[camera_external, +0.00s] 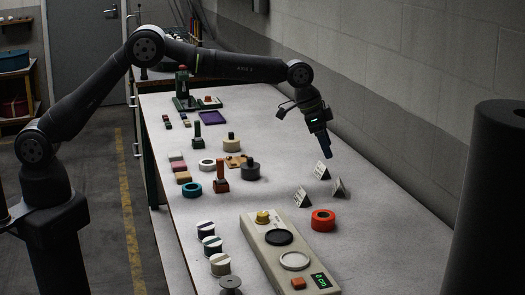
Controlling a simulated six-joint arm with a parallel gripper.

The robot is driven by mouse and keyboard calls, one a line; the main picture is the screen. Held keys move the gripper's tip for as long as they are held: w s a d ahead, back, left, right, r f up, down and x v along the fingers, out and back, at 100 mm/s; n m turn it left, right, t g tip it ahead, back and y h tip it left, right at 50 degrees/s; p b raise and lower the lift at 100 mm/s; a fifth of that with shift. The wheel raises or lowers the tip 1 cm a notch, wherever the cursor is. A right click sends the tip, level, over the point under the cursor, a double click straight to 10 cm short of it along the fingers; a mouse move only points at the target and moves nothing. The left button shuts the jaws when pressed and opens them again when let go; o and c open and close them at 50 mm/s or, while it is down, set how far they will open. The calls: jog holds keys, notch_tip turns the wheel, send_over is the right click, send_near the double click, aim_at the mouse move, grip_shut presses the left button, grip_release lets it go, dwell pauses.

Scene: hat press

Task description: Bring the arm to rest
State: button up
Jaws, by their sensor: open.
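My gripper (328,150) hangs from the arm over the right side of the long grey table (385,250), pointing down. Its jaws are open and I see nothing held between them. It is above or just behind a small grey tented card (322,171); how high it is over the table is hard to tell. My arm stretches from its base at the left across the table, with the elbow raised. The fingertips are small and dark in this view, so their gap is not clear.
Two more tented cards (302,197) and a red ring (323,220) are near my gripper. A beige panel (262,262) with discs stands in front. Stamps, rings and blocks (183,177) fill the table's left side. A wall borders the right; a dark cylinder (490,200) stands at front right.

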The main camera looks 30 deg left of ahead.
aim_at(340, 180)
jog(key=x, duration=1.2)
jog(key=shift+r, duration=1.55)
